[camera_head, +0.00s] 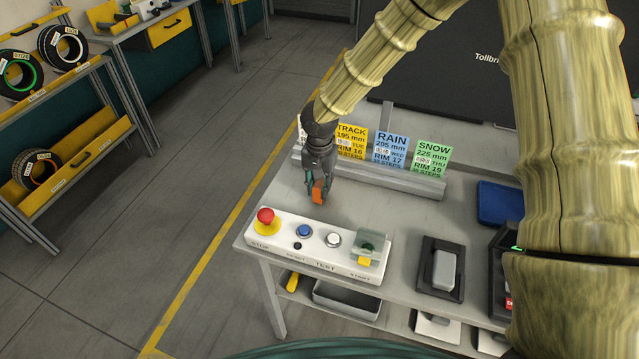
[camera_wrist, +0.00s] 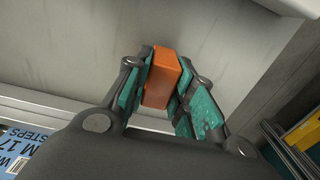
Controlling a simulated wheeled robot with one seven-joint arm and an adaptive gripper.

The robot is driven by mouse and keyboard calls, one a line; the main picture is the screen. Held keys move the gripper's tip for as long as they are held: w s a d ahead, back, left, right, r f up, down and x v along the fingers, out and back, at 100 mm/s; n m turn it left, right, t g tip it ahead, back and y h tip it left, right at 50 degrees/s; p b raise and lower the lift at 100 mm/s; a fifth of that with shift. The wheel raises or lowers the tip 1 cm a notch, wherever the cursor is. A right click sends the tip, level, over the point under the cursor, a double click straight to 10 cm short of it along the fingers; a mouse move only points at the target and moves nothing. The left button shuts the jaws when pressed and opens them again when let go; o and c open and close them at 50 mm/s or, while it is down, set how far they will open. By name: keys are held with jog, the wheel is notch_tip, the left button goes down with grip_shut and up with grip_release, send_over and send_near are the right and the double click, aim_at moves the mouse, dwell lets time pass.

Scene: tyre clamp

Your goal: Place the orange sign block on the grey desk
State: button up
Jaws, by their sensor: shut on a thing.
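My gripper (camera_head: 317,193) is over the left part of the grey desk (camera_head: 400,215), between the sign rack and the button panel. Its fingers are shut on the orange sign block (camera_head: 318,196). In the wrist view the orange block (camera_wrist: 161,77) sits between the two teal-padded fingers (camera_wrist: 158,95), with the grey desk surface (camera_wrist: 225,45) behind it. The block is near the desk top; I cannot tell whether it touches it. The fingers hide part of its sides.
A white panel (camera_head: 285,229) with a red button (camera_head: 265,217) lies along the front edge. A rack (camera_head: 400,181) behind holds TRACK, RAIN and SNOW cards (camera_head: 391,150). A black-framed device (camera_head: 441,268) and blue tray (camera_head: 499,203) are to the right. Bare desk lies right of my gripper.

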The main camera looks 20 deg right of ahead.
aim_at(319, 182)
jog(key=shift+w+f, duration=0.45)
jog(key=o, duration=0.8)
jog(key=shift+c, duration=0.2)
jog(key=shift+o, duration=1.3)
jog(key=shift+s+r, duration=0.2)
jog(key=shift+w, duration=0.1)
jog(key=shift+w+r, duration=0.1)
jog(key=shift+r, duration=0.05)
notch_tip(319, 182, up, 12)
jog(key=b, duration=0.3)
jog(key=shift+f, duration=0.2)
